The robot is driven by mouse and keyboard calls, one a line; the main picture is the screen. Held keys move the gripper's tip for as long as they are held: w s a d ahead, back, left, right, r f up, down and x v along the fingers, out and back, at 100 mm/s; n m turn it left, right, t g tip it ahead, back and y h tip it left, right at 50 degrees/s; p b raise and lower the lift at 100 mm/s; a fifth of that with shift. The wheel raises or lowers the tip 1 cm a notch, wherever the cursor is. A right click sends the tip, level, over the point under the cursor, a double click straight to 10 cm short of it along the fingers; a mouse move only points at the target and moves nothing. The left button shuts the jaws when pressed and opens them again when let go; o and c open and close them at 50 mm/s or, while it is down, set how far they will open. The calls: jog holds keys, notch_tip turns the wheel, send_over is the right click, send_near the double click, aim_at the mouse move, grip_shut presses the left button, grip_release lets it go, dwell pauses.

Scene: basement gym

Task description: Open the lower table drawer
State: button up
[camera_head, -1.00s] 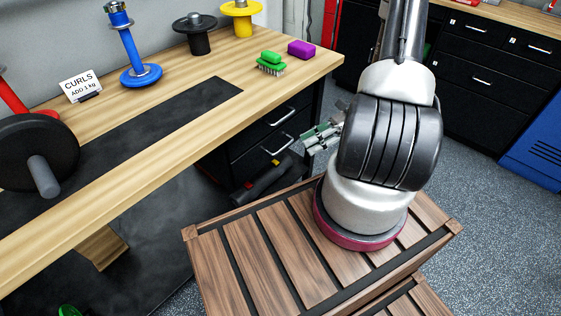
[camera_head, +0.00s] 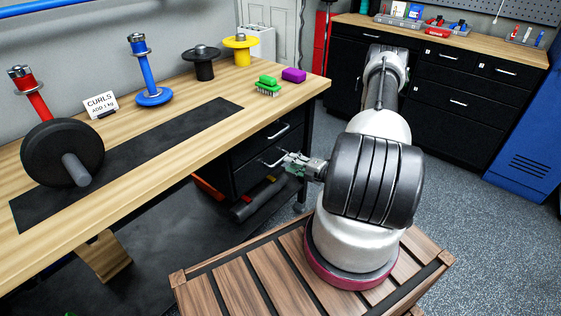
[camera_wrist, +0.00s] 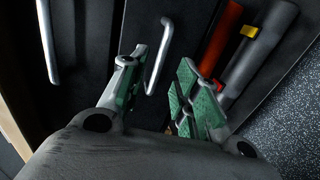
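The black drawer unit under the wooden table has an upper drawer (camera_head: 255,143) and a lower drawer (camera_head: 250,177). Both fronts look shut. The lower drawer's silver handle (camera_head: 268,162) is partly covered by my gripper (camera_head: 290,162) in the head view. In the wrist view, my gripper (camera_wrist: 159,70) is open, with green pads on its fingers. The lower handle (camera_wrist: 160,55) lies in the gap between the fingers, closer to the left finger. Whether a finger touches it I cannot tell. The upper drawer's handle (camera_wrist: 47,40) is at the left of the wrist view.
A dark cylinder with red and yellow parts (camera_head: 258,197) lies below the drawers; it also shows near the right finger in the wrist view (camera_wrist: 258,50). The wooden tabletop (camera_head: 185,143) overhangs the drawers. A table leg (camera_head: 308,130) stands right of them.

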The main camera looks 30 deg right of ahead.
aim_at(281, 159)
jog(key=x, duration=0.6)
jog(key=shift+w+a, duration=0.1)
jog(key=shift+w, duration=0.2)
jog(key=shift+c, duration=0.4)
grip_shut()
